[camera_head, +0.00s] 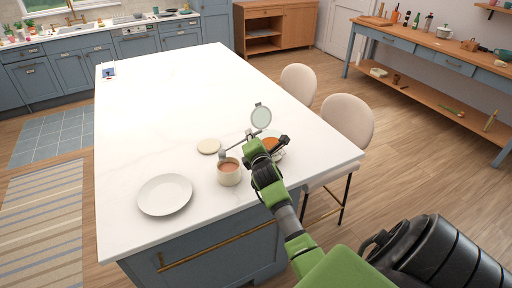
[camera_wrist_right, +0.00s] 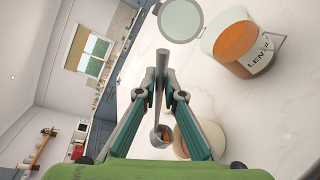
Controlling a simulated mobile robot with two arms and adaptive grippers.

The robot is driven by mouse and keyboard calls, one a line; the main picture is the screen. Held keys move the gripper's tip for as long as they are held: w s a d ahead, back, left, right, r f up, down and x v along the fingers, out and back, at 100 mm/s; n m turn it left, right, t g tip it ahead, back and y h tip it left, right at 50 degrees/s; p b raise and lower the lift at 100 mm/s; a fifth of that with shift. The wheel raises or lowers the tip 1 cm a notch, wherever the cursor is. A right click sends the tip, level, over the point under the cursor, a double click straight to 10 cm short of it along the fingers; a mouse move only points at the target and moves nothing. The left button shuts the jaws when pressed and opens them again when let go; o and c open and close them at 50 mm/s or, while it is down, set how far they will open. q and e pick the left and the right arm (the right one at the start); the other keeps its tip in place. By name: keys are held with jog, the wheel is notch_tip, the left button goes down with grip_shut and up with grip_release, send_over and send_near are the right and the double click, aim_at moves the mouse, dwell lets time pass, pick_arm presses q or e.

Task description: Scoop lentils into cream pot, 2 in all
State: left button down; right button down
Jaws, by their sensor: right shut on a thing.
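My right gripper (camera_head: 256,150) is shut on the handle of a grey metal scoop (camera_wrist_right: 160,80). In the head view the scoop's bowl (camera_head: 222,155) is at the far left rim of the cream pot (camera_head: 229,178); whether they touch I cannot tell. A little orange-brown shows in the scoop bowl in the wrist view. The cream pot is open, with a brownish surface inside. The lentil jar (camera_wrist_right: 247,60), labelled "LENTI…", holds orange lentils (camera_wrist_right: 236,42); its round lid (camera_head: 261,117) stands open. In the head view my gripper partly hides the jar. My left gripper is out of view.
The rest of the white island top (camera_head: 170,90) is mostly clear. Two chairs (camera_head: 347,122) stand along its right side.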

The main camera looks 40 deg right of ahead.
jog(key=shift+w+a+r+n, duration=0.25)
jog(key=shift+a+r+n, duration=0.25)
jog(key=shift+r+n, duration=0.1)
jog(key=w+a+r+n, duration=0.1)
jog(key=a+r+n+h, duration=0.1)
jog(key=a, duration=0.1)
jog(key=w+a+r+n, duration=0.1)
jog(key=n, duration=0.1)
jog(key=shift+w+a+h, duration=0.15)
jog(key=shift+w+h, duration=0.2)
jog(key=shift+h, duration=0.05)
jog(key=w+a+n+h+b, duration=0.2)
jog(key=w+a+n, duration=0.4)
jog(key=a+n, duration=0.4)
jog(key=shift+r+g, duration=0.25)
jog(key=shift+g, duration=0.05)
dwell(0.6)
